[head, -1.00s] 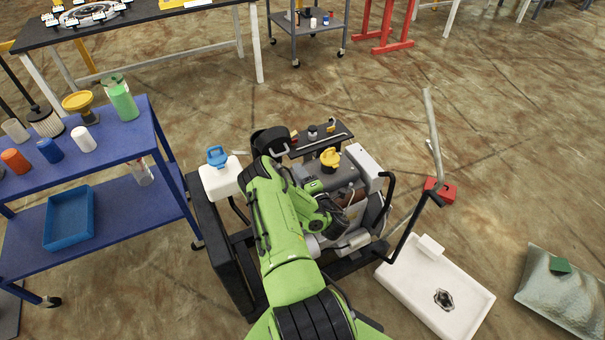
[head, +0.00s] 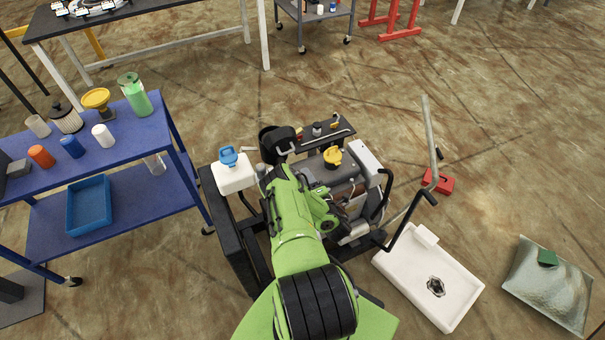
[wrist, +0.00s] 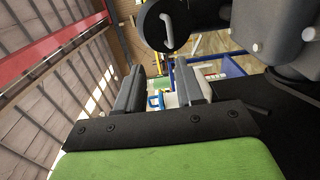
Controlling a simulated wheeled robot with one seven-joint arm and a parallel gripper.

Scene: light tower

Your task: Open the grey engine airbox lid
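The engine (head: 352,205) stands on a dark stand in the middle of the head view, partly hidden by my green arm. It has a yellow cap (head: 332,157) and a white box on top. I cannot clearly pick out the airbox lid. A grey housing with round knobs (wrist: 288,32) at the upper right of the wrist view may be part of it. A dark round part with a grey lever (wrist: 168,30) is beside it. My gripper (wrist: 158,88) is open, with nothing between its fingers. In the head view its fingertips are hidden behind my arm.
A white reservoir with a blue cap (head: 233,177) stands left of the engine. A blue cart (head: 120,215) with bottles is farther left. A white drip tray (head: 410,290) and a silvery bag (head: 548,285) lie at the right. A leaning bar and red block stand nearby.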

